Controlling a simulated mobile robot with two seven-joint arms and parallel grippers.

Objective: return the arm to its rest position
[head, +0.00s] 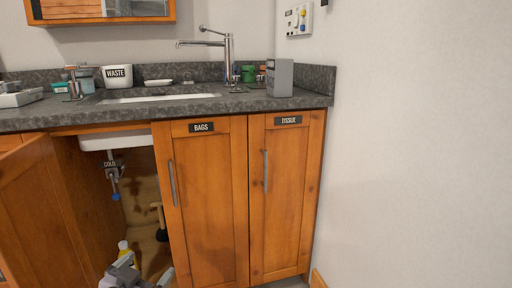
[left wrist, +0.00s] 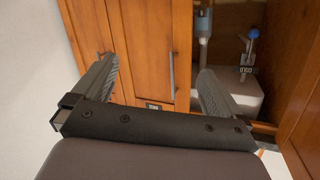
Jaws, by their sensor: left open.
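My left gripper (head: 136,277) shows at the bottom edge of the head view, low in front of the open cabinet under the sink. Most of its arm is cut off by the frame. In the left wrist view the left gripper (left wrist: 160,82) has its two fingers spread wide apart with nothing between them. That view looks upside down, toward the closed cabinet doors and the open cabinet. My right gripper is in neither view.
An open cabinet door (head: 48,210) swings out at left. Inside are a blue-handled valve (head: 115,196), a plunger (head: 161,222) and a yellow bottle (head: 124,250). The BAGS door (head: 207,220) and TISSUE door (head: 284,205) are closed. The countertop (head: 190,108) holds several items. A wall (head: 420,140) stands right.

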